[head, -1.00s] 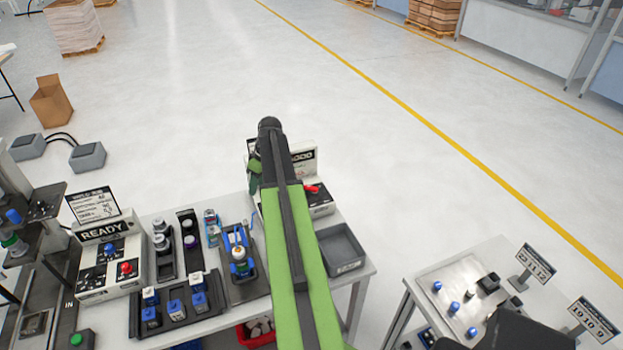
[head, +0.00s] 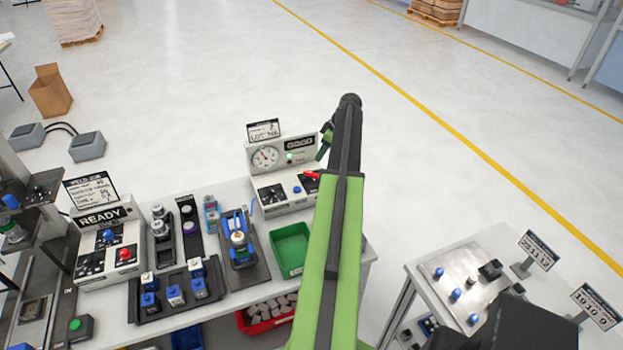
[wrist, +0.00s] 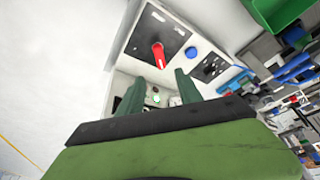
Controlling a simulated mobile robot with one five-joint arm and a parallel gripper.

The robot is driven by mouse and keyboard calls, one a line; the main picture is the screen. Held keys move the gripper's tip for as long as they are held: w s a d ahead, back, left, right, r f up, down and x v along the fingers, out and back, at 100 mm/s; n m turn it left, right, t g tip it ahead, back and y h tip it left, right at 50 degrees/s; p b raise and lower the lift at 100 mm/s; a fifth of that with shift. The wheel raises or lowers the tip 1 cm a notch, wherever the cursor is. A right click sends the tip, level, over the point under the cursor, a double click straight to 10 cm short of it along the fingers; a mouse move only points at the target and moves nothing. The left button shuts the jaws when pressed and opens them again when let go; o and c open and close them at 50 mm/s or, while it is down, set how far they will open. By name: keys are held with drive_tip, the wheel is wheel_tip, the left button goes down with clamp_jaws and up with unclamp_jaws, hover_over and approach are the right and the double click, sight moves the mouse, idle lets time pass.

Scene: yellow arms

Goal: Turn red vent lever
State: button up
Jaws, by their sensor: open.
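The red vent lever (head: 311,174) sits on the top panel of a white box with a round gauge (head: 265,157) in the head view. In the wrist view the red lever (wrist: 158,55) stands on a dark plate, just beyond my fingertips and roughly between them in the picture. My gripper (wrist: 159,85) is open, with two green fingers apart and nothing between them. It seems apart from the lever. In the head view my arm hides most of my gripper; one green finger (head: 325,141) shows by the box's upper right.
A blue button (wrist: 191,52) is beside the lever. A green tray (head: 291,249) is in front of the box, and a blue fixture (head: 239,240) is left of that. A READY box (head: 104,245) stands further left.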

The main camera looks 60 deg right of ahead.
sight(310, 173)
drive_tip(key=b+x, duration=0.9)
drive_tip(key=x, duration=0.2)
drive_tip(key=shift+w+f, duration=0.1)
drive_tip(key=shift+f, duration=0.25)
drive_tip(key=shift+r, duration=0.1)
